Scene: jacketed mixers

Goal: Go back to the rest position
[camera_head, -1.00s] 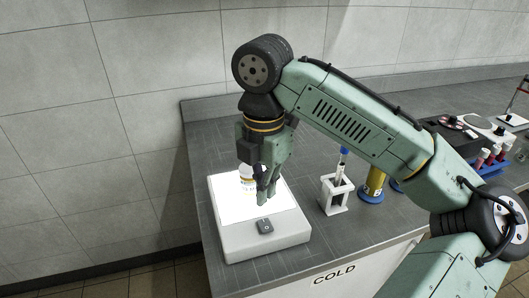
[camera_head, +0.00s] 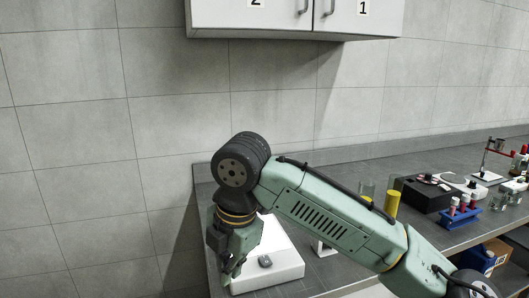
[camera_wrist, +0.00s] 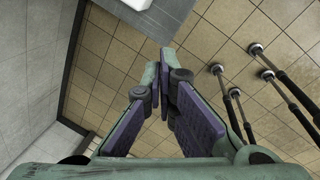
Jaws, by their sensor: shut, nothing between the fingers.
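My gripper (camera_head: 228,277) hangs at the end of my folded green arm, over the left edge of the bench and just left of the white plate. In the wrist view my gripper's fingers (camera_wrist: 164,72) are shut with nothing between them, above the tiled floor. The white plate (camera_head: 285,281) has a bright top and a small dark grey control (camera_head: 265,261) at its front. My wrist covers the plate's left part, so whatever stands there is hidden.
The grey bench (camera_head: 345,172) runs right along the tiled wall. A yellow cylinder (camera_head: 391,204), black device (camera_head: 422,195) and blue rack (camera_head: 458,219) of red tubes stand there. A white wall cabinet (camera_head: 270,18) hangs above. Several castered legs (camera_wrist: 265,75) stand on the floor.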

